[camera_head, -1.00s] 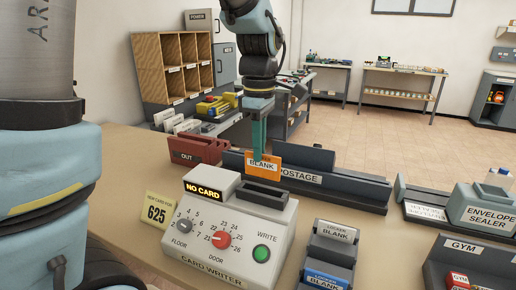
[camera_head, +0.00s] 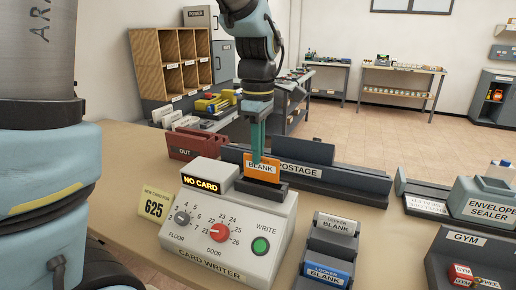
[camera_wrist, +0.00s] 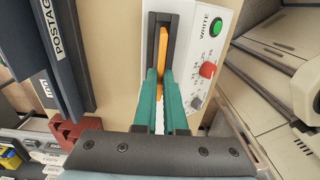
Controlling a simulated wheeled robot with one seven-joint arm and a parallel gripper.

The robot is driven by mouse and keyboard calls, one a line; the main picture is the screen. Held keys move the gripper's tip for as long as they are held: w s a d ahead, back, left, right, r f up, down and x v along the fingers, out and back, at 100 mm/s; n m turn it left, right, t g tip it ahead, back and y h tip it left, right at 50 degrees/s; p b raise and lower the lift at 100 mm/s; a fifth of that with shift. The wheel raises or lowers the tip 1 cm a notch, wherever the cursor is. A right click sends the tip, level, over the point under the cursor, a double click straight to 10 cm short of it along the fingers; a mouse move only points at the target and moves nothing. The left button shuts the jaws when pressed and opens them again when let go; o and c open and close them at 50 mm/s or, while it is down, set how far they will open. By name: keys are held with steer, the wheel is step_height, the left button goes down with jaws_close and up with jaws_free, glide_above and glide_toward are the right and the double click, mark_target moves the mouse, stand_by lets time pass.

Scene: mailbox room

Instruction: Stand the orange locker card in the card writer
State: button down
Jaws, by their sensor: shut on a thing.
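The orange locker card (camera_head: 262,167), marked BLANK, stands upright at the dark slot holder (camera_head: 262,189) on top of the card writer (camera_head: 222,240). The card writer's display reads NO CARD. My gripper (camera_head: 258,158) is shut on the card from above. In the wrist view, the gripper fingers (camera_wrist: 160,98) pinch the orange card (camera_wrist: 163,48), which lines up lengthwise with the dark slot holder (camera_wrist: 150,26). The card's lower edge is hidden behind the holder's front wall, so I cannot tell how deep it sits.
A yellow 625 note (camera_head: 153,204) stands left of the writer. The postage unit (camera_head: 318,172) and red OUT tray (camera_head: 192,146) are behind it. A blank-card holder (camera_head: 332,240) stands to the right, with the envelope sealer (camera_head: 485,205) and GYM tray (camera_head: 465,240) beyond.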

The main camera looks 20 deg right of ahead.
steer(key=shift+f+b, duration=0.5)
steer(key=shift+f, duration=0.45)
steer(key=shift+f, duration=0.1)
steer(key=shift+f+b, duration=0.3)
steer(key=shift+f, duration=0.25)
steer(key=c, duration=0.9)
jaws_free()
steer(key=shift+r, duration=0.15)
step_height(320, 180, up, 7)
steer(key=p, duration=0.6)
steer(key=shift+p, duration=0.35)
steer(key=shift+a, duration=0.1)
